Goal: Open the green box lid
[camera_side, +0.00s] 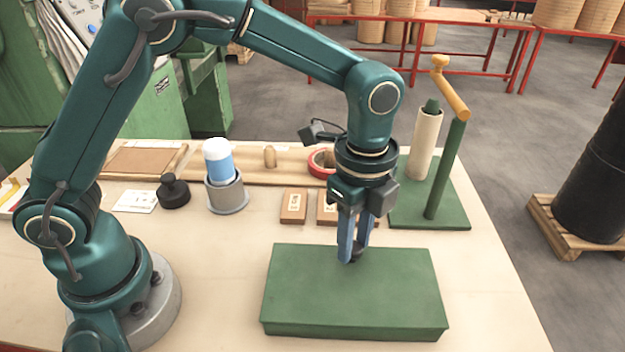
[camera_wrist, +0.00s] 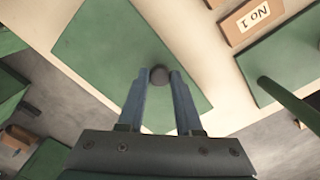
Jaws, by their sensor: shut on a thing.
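The green box (camera_side: 350,300) sits near the front of the table with its flat green lid on top. The lid also shows in the wrist view (camera_wrist: 105,45). A dark round knob (camera_wrist: 159,74) stands on the lid. My gripper (camera_side: 352,258) points down over the back part of the lid, and its two blue fingers are shut on the knob. In the wrist view the fingers (camera_wrist: 160,76) lie on either side of the knob. The lid lies flat on the box, with no gap visible at the front edge. The fingers partly hide the knob in the side view.
Small wooden blocks with labels (camera_side: 293,206) lie behind the box. A green stand (camera_side: 450,165) with a yellow crossbar rises at the back right. A grey cup (camera_side: 227,193) holding a blue and white bottle stands behind left. The table is clear right of the box.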

